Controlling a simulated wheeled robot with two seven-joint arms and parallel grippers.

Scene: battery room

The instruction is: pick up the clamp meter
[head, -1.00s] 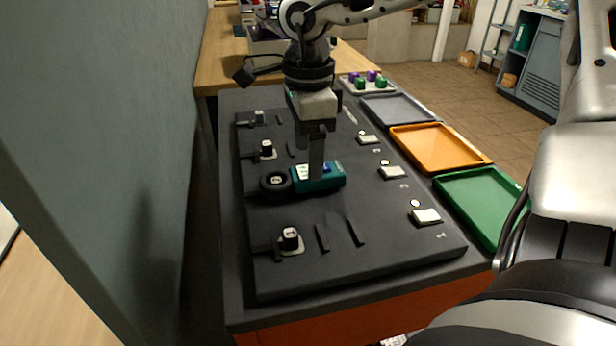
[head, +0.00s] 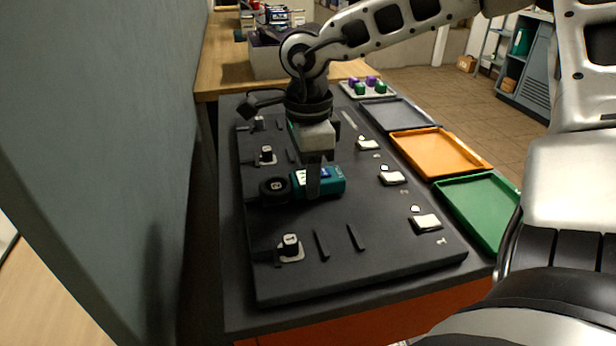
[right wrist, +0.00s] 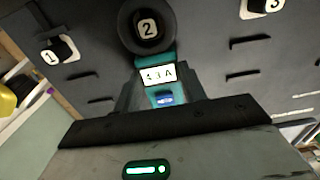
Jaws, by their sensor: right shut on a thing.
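The clamp meter (head: 332,181) is teal with a white display, a blue button and a black ring jaw (head: 265,190). It lies across the dark board, its ring to the left. In the right wrist view the clamp meter (right wrist: 157,73) sits between my fingers, and its ring surrounds the post labelled 2 (right wrist: 148,28). My right gripper (head: 313,188) points down and is shut on the meter's body. It also shows in the right wrist view (right wrist: 161,92). I cannot tell whether the meter touches the board. My left gripper is not in view.
The dark board (head: 370,268) carries several numbered posts, including post 1 (head: 290,245) in front, plus raised black strips and white blocks (head: 426,222). Green (head: 478,205), orange (head: 440,150) and grey (head: 398,111) trays line the right side. A wall stands left.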

